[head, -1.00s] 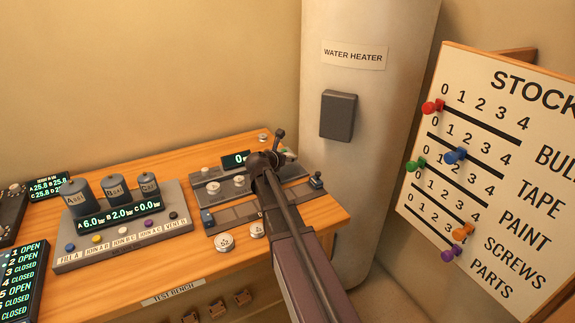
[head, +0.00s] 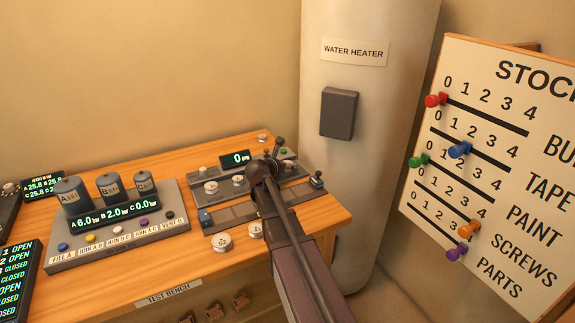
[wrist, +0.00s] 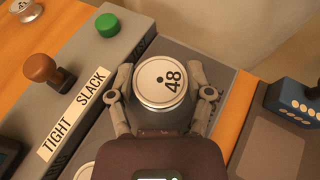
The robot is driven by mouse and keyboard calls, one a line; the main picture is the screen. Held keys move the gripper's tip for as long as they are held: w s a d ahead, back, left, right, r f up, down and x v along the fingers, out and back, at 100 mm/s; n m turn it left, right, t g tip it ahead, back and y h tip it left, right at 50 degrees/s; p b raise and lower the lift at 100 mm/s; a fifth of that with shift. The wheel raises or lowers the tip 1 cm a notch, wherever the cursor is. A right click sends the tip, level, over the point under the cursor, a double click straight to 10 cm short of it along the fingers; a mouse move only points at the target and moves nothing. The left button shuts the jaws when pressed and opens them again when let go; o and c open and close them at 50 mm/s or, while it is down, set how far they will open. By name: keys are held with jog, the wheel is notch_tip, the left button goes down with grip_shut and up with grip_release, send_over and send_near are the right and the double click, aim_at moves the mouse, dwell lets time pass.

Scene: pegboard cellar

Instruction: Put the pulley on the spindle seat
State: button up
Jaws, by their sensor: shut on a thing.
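My gripper (wrist: 165,95) is shut on a round pulley (wrist: 161,80) with a white top face marked 48, one finger on either side of it. In the wrist view the pulley is over the grey bench unit, and its face looks fairly level. The pulley and gripper cover what lies directly below, so I cannot tell whether it touches anything. The spindle seat cannot be made out. In the head view my gripper (head: 275,158) is at the back right of the bench, beside the RPM display, and my arm hides most of it.
In the wrist view a brown knob (wrist: 40,69), a green button (wrist: 107,24) and a TIGHT/SLACK label (wrist: 77,110) lie left of the gripper. White discs (head: 222,242) lie at the bench front. A grey unit with canisters (head: 113,188) stands left; the water heater (head: 366,130) stands behind.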

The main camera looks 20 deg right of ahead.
jog(key=o, duration=0.9)
jog(key=shift+r, duration=0.15)
jog(key=p+v, duration=0.4)
jog(key=v, duration=0.6)
jog(key=shift+s+a+r+p, duration=0.1)
jog(key=shift+a+r+p, duration=0.1)
jog(key=shift+p, duration=0.1)
jog(key=shift+s+a+r, duration=0.15)
jog(key=shift+s+a, duration=0.25)
jog(key=shift+a, duration=0.2)
